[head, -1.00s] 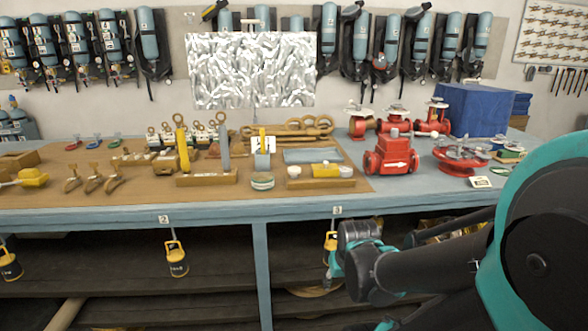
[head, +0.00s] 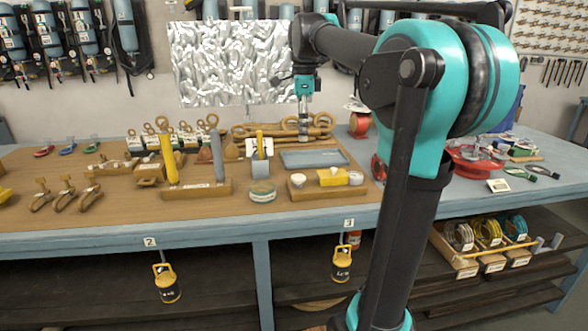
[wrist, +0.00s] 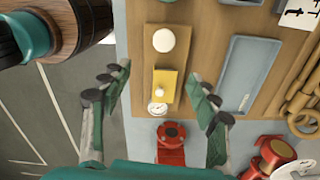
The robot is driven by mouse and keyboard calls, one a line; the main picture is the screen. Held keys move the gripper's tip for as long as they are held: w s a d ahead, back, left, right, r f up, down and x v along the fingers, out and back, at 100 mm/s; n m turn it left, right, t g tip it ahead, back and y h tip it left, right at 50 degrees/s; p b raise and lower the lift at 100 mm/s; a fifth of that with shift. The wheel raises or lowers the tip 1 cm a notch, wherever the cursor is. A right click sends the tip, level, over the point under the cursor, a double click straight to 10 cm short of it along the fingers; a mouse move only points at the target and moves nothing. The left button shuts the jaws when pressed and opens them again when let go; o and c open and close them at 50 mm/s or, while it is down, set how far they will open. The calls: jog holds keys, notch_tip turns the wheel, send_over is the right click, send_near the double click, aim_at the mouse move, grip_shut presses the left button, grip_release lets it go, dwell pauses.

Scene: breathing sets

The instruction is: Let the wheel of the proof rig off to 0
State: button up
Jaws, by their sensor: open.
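A wooden board (head: 322,192) near the front edge of the bench looks like the proof rig. It bears a yellow block (head: 332,177), a white round knob (head: 297,180) at its left end and a short white cylinder (head: 355,178) at its right. From above, the wrist view shows the knob (wrist: 164,40), the yellow block (wrist: 166,86) and a small dial gauge (wrist: 157,110) in a row. I cannot tell for certain which part is the wheel, nor read the gauge. My gripper (head: 303,138) points down above the bench, open and empty; its fingers (wrist: 161,88) frame the yellow block, apart from it.
A grey tray (head: 314,158) lies behind the board. Brown shackles and chain links (head: 285,131) lie farther back. A red valve (wrist: 171,140) stands close to the board's gauge end. My arm hides part of the bench's right side.

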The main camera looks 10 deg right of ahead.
aim_at(300, 176)
jog(key=shift+m, duration=0.6)
jog(key=f, duration=1)
jog(key=w+f, duration=0.1)
jog(key=f, duration=0.4)
jog(key=shift+a+f, duration=0.1)
jog(key=shift+a, duration=0.15)
jog(key=shift+c, duration=0.6)
jog(key=c, duration=1)
jog(key=shift+c, duration=0.2)
